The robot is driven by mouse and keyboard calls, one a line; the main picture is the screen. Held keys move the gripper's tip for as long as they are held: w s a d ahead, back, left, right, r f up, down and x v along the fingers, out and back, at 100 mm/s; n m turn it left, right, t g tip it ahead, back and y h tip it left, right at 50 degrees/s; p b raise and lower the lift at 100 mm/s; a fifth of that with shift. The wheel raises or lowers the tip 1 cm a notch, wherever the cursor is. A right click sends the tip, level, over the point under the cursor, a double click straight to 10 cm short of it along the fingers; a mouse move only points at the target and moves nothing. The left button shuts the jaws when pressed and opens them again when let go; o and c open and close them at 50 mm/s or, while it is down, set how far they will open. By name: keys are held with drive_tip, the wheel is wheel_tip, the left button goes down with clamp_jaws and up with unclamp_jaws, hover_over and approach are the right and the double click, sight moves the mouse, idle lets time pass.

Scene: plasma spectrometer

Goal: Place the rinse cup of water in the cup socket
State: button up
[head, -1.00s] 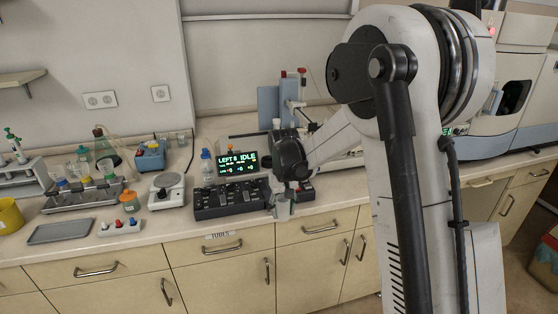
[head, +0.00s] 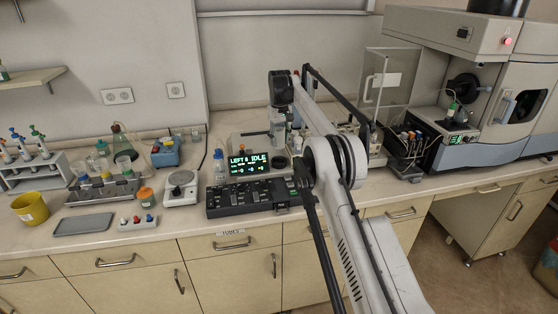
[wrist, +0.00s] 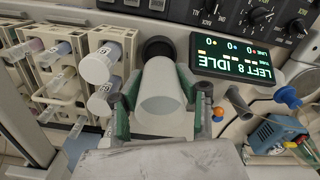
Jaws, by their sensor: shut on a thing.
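The rinse cup (wrist: 161,80) is a pale, translucent, tapered cup in the middle of the wrist view. A dark round opening (wrist: 158,47), which looks like the cup socket, lies just beyond the cup's far end. In the head view a dark round opening (head: 281,162) shows right of the display. Whether the cup touches the socket cannot be told. My arm partly hides this area in the head view.
The lit display (head: 244,164) stands close beside the socket, behind the black control panel (head: 247,196). A clear-walled enclosure (head: 388,75) stands to the right.

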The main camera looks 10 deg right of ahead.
drive_tip(key=shift+w+r+n+p, duration=0.3)
drive_tip(key=shift+w+r+p, duration=0.15)
drive_tip(key=shift+r, duration=0.25)
drive_tip(key=shift+f, duration=0.1)
wheel_tip(320, 180, down, 3)
drive_tip(key=b, duration=0.3)
drive_tip(key=shift+f, duration=2.35)
drive_tip(key=shift+f, duration=0.2)
drive_tip(key=shift+f+b, duration=0.3)
drive_tip(key=shift+b, duration=0.1)
drive_tip(key=shift+f, duration=0.15)
drive_tip(key=o, duration=0.9)
drive_tip(key=shift+o, duration=0.2)
